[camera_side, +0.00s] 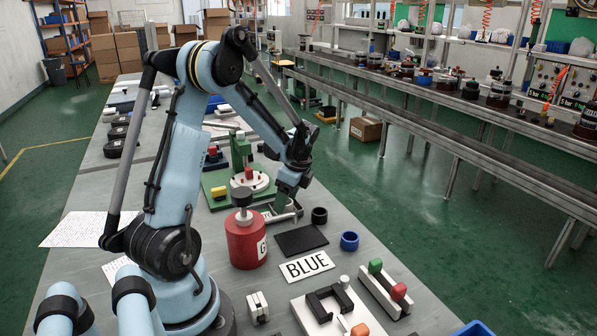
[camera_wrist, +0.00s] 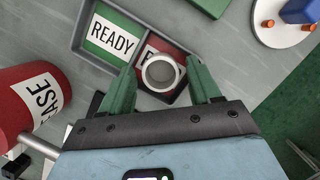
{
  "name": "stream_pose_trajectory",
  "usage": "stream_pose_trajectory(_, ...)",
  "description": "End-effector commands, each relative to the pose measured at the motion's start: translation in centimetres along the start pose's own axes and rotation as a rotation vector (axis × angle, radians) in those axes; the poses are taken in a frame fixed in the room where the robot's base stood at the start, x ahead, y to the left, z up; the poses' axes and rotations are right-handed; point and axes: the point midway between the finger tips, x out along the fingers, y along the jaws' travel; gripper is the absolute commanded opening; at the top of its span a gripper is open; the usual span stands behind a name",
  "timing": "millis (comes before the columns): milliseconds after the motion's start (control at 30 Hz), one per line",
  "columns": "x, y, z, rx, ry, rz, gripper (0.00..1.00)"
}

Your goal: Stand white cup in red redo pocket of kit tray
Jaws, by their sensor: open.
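The white cup (camera_wrist: 160,73) is upright in the wrist view, seen from above with its open mouth toward the camera. It stands over the red pocket (camera_wrist: 181,62) of the grey kit tray (camera_wrist: 84,57) and hides most of that pocket's label. My gripper (camera_wrist: 161,71) is open, with one green finger on each side of the cup; whether either finger touches it I cannot tell. The tray's green pocket (camera_wrist: 113,33), marked READY, holds nothing I can see. In the side view my gripper (camera_side: 281,197) is low over the tray (camera_side: 286,214), and the cup is not clearly visible.
A red grease can (camera_side: 246,241) stands close to the tray. A black cup (camera_side: 319,215), a blue cup (camera_side: 349,241), a dark mat (camera_side: 300,240) and a BLUE sign (camera_side: 306,266) lie nearby. A green fixture (camera_side: 241,160) stands behind.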

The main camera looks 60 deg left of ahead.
Motion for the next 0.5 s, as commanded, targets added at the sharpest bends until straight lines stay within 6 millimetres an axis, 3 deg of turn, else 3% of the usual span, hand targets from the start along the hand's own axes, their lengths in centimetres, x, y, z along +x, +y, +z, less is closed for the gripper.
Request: stream_pose_trajectory(500,-8.5,0.1,-0.1,0.003,0.003,0.003,0.72)
